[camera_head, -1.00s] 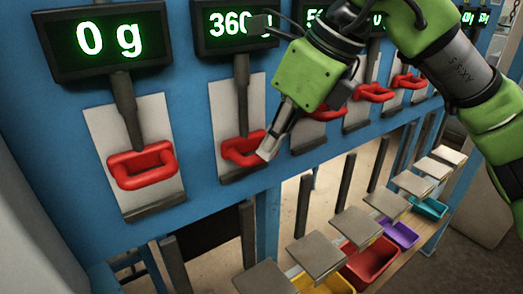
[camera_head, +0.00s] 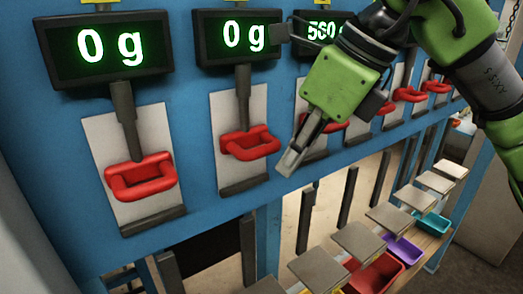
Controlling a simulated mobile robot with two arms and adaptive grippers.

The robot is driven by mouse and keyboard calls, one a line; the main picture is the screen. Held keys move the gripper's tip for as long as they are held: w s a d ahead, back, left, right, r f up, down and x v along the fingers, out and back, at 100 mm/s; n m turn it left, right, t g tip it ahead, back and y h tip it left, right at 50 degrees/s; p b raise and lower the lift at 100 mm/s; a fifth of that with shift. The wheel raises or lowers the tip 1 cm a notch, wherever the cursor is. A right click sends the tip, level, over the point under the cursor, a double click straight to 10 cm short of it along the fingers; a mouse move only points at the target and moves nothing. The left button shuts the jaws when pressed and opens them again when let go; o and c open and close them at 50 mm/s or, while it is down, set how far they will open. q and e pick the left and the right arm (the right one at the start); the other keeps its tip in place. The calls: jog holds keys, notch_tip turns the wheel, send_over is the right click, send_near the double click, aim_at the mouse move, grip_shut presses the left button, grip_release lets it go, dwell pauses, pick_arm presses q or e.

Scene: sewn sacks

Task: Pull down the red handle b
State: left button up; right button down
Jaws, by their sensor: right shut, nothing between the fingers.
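Several red loop handles hang on rods along the blue panel (camera_head: 225,205); I can read no letters on them. The leftmost red handle (camera_head: 142,184) is below a display (camera_head: 104,46) reading 0 g. The second red handle (camera_head: 249,150) is below a display (camera_head: 238,37) also reading 0 g. My right gripper (camera_head: 289,164) is shut and empty. Its fingertips point down just right of the second handle, with a small gap in the picture. The gripper and arm partly cover the third handle and display. My left gripper is not in view.
Below the panel, grey square plates (camera_head: 318,269) stand in a row. Dark upright posts (camera_head: 304,222) stand under the panel.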

jog(key=v, duration=1.1)
jog(key=shift+d, duration=0.2)
